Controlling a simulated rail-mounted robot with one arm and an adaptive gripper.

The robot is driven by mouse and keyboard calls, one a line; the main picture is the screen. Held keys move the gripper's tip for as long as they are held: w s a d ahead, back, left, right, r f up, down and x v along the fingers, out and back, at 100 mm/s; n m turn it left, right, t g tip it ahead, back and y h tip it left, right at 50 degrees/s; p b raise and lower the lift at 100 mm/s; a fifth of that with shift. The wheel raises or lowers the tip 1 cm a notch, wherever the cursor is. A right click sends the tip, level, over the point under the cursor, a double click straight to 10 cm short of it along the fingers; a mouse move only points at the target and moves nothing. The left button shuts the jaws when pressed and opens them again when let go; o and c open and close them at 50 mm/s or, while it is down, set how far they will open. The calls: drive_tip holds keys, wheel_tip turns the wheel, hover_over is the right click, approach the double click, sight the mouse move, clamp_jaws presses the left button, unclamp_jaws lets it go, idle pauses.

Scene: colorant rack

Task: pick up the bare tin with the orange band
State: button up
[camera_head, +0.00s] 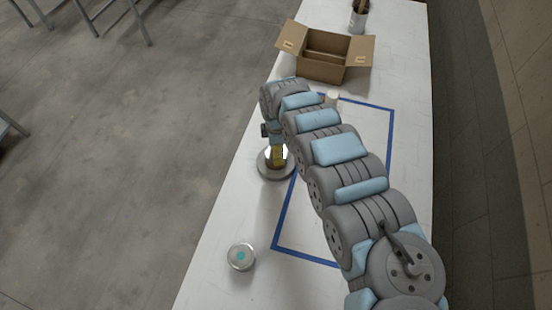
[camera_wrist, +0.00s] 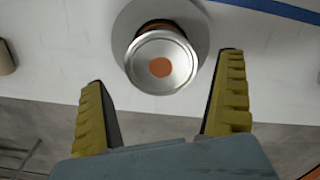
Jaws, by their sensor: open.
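The tin (camera_wrist: 161,62) shows in the wrist view with a shiny bare metal lid, an orange dot on top and a strip of orange-brown side behind the lid. It stands over a round grey base (camera_wrist: 202,25). My gripper (camera_wrist: 163,72) is open, its yellow fingers spread to the left and right of the tin's near edge; I cannot tell whether they touch it. In the head view my gripper (camera_head: 278,156) points down over the round base (camera_head: 272,174), and my arm mostly hides the tin.
Another tin (camera_head: 240,257) with a teal dot stands at the table's near left. An open cardboard box (camera_head: 322,68), a dark container (camera_head: 357,22) and a pale cylinder (camera_head: 332,97) are farther back. Blue tape (camera_head: 283,215) outlines part of the white table (camera_head: 215,215).

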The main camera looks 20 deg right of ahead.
sight(269, 164)
drive_tip(key=shift+a+f, duration=0.2)
drive_tip(key=shift+f, duration=1.1)
drive_tip(key=shift+d+f, duration=0.1)
drive_tip(key=shift+f, duration=1.35)
drive_tip(key=c, duration=1.2)
